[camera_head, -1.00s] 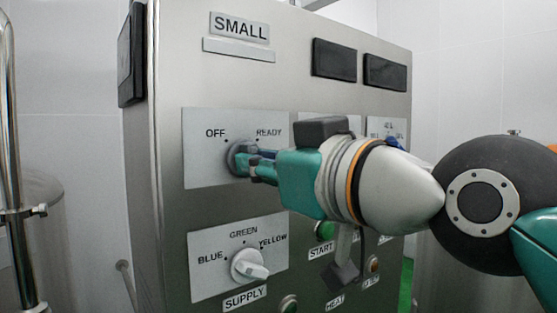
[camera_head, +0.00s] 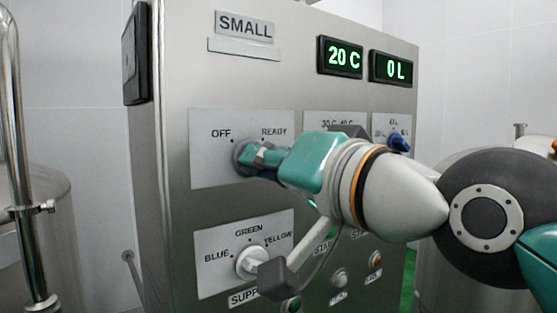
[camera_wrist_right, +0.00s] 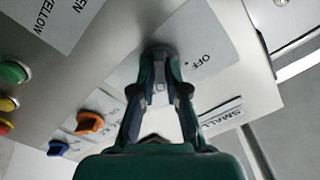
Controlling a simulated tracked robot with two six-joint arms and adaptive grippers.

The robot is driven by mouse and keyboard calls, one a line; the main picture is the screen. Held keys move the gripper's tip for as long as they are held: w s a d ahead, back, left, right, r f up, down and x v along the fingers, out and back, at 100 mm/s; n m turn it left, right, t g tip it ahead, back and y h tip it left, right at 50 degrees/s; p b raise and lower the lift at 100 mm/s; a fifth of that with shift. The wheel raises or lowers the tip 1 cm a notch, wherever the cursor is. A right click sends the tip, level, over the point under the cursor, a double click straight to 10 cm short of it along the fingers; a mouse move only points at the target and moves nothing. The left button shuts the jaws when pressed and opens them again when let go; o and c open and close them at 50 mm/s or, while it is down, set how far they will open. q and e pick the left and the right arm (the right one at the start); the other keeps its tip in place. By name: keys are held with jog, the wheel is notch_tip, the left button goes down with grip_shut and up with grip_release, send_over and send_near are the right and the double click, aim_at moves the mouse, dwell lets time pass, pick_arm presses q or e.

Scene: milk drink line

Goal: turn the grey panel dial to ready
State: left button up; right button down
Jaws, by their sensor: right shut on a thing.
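The grey panel dial (camera_head: 240,157) sits on a light plate (camera_head: 212,175) marked OFF on the left and READY on the right. My right gripper (camera_head: 254,159) reaches in from the right and is shut on the dial. Its fingers cover most of the dial, so its pointer is hidden. In the right wrist view the two fingers (camera_wrist_right: 159,72) close on the dial (camera_wrist_right: 158,50), with the OFF label beside it. My left gripper is not in view.
Lit green displays, 20 C (camera_head: 343,57) and 0 L (camera_head: 390,69), are at the panel's top right. A white supply dial (camera_head: 249,263) lies below. A blue knob (camera_head: 399,142) is to the right; an orange knob (camera_wrist_right: 90,123) shows in the wrist view. Several buttons sit lower down.

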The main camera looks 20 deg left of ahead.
jog(key=shift+m, duration=0.6)
jog(key=c, duration=1.2)
grip_release()
jog(key=shift+w+d, duration=0.1)
jog(key=shift+w, duration=0.05)
jog(key=v, duration=1.2)
jog(key=shift+f, duration=0.1)
